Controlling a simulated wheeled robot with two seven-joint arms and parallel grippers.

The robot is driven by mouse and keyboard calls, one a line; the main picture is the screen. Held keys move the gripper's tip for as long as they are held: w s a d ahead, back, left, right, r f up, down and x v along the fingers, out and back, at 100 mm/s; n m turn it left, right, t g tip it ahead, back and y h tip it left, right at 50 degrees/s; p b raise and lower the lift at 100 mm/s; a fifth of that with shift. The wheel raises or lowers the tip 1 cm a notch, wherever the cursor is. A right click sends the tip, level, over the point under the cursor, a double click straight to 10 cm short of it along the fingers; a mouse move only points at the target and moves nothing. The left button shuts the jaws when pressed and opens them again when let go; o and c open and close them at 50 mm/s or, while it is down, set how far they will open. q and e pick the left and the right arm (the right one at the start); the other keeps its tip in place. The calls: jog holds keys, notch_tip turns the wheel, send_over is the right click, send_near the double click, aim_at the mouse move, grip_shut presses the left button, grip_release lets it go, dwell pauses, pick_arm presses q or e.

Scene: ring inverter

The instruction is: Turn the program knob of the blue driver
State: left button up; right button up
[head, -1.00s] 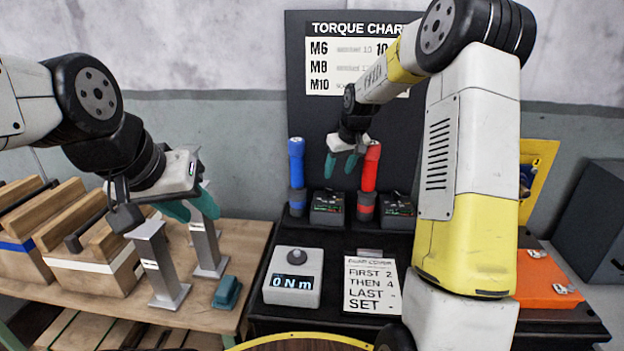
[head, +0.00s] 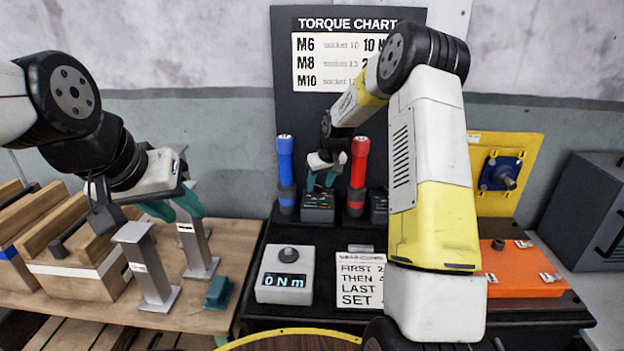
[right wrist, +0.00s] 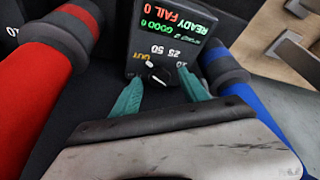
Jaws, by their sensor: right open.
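The blue driver (head: 286,172) stands upright in its holder at the back of the black bench. Its controller box (head: 318,208) is just to the right, with a lit display; it also shows in the right wrist view (right wrist: 157,35). The small dark program knob (right wrist: 160,77) with a white mark sits on its face, among the labels 10, 25, 50 and OUT. My right gripper (right wrist: 162,78) is open, its teal fingertips apart on either side of the knob; contact cannot be told. My left gripper (head: 176,208) is open and empty over the wooden table at left.
The red driver (head: 358,175) stands right of the box, with a second box (head: 379,207) partly behind my right arm. A 0 Nm meter (head: 285,275) and a sign (head: 360,285) stand in front. Metal stands (head: 148,265) and a teal block (head: 218,292) are at left.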

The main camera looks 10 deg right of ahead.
grip_shut()
jog(key=m, duration=0.1)
jog(key=m+h, duration=0.1)
jog(key=m, duration=0.1)
jog(key=shift+a, duration=0.25)
jog(key=shift+a+m+h, duration=0.1)
jog(key=shift+m+h, duration=0.9)
jog(key=shift+m, duration=1.4)
